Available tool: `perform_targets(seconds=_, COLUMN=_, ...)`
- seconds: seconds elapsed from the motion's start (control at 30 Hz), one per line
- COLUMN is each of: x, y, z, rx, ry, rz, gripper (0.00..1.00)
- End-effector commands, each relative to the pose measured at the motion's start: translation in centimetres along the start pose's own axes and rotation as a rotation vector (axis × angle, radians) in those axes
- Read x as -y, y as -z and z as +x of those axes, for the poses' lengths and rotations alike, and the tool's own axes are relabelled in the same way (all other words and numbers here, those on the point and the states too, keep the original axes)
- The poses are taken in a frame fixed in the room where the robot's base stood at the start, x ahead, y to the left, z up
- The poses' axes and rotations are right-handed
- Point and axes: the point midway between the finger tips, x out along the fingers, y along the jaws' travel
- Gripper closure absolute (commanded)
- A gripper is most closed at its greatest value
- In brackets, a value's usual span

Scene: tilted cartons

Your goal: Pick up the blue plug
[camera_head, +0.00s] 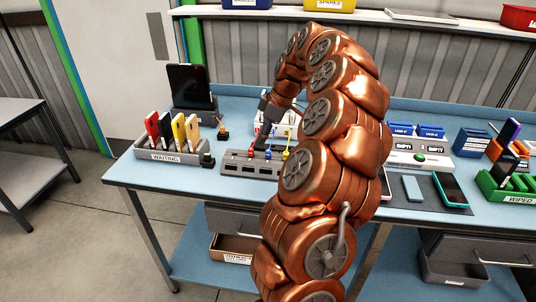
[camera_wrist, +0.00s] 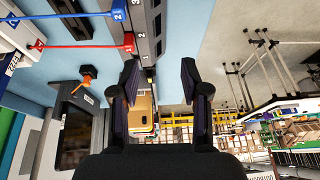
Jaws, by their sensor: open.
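The blue plug (camera_wrist: 118,14) shows at the top of the wrist view on its blue cable, beside a "2" mark on the grey strip (camera_wrist: 146,30). In the head view the blue plug (camera_head: 268,154) is small, on the grey strip (camera_head: 238,163), partly beside my gripper. A red plug (camera_wrist: 129,42) sits beside the "1" mark; it also shows in the head view (camera_head: 250,153). My gripper (camera_wrist: 160,82) is open, with nothing held between its fingers. The blue plug lies outside the finger gap, up and left in the wrist view. In the head view my gripper (camera_head: 262,138) is over the strip, its tips hard to see.
A grey "WAITING" rack (camera_head: 172,156) with several upright phones stands left of the strip. A dark tablet (camera_head: 192,88) stands behind it. A yellow plug (camera_head: 287,155) is to the right. A charging station (camera_head: 420,157) and a green rack (camera_head: 505,190) stand further right.

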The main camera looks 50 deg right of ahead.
Motion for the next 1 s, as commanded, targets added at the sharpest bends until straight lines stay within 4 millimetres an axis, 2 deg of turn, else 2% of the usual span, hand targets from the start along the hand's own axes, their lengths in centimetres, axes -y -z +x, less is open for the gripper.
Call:
perform_targets(seconds=0.03, x=-1.4, y=-1.4, z=-0.2, rx=-0.003, ry=-0.014, rz=0.006, gripper=0.54)
perform_targets(seconds=0.1, x=-2.5, y=-2.9, z=-0.3, rx=-0.004, ry=-0.024, rz=0.005, gripper=0.54)
perform_targets(seconds=0.23, x=-3.6, y=-4.4, z=-0.4, rx=-0.003, ry=-0.036, rz=0.001, gripper=0.54)
perform_targets(seconds=0.77, x=-4.1, y=-4.5, z=2.9, rx=-0.004, ry=-0.036, rz=0.0, gripper=0.54)
perform_targets(seconds=1.0, x=-4.7, y=-4.5, z=5.8, rx=-0.004, ry=-0.034, rz=0.002, gripper=0.54)
